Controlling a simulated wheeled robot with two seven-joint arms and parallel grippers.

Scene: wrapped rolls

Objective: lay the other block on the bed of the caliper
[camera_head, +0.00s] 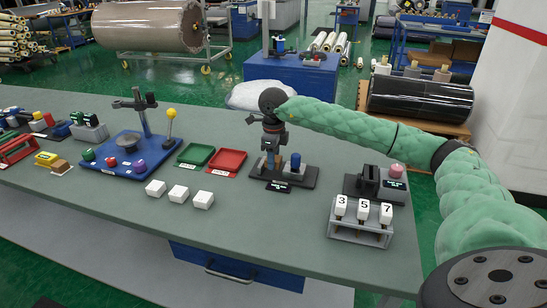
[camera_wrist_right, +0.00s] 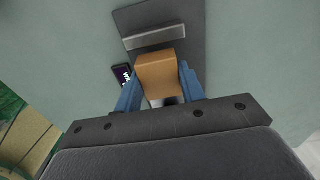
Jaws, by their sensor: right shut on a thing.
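My right gripper (camera_head: 271,158) is over the caliper (camera_head: 305,181), a dark flat base with a blue knob and a small display, in the middle of the table. In the right wrist view its blue fingers (camera_wrist_right: 160,95) are shut on a tan block (camera_wrist_right: 158,72). The block is over the caliper's dark plate (camera_wrist_right: 132,20), close to a grey bar (camera_wrist_right: 155,36). The small display (camera_wrist_right: 121,77) lies to the left of the block. I cannot tell whether the block touches the bed. My left gripper is not in view.
Three white blocks (camera_head: 178,193) lie at the front. Green (camera_head: 195,155) and red (camera_head: 227,163) trays are left of the caliper, beyond them a blue stand (camera_head: 125,160). A rack with tags 3, 5, 7 (camera_head: 360,228) and a dark device (camera_head: 370,186) stand right.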

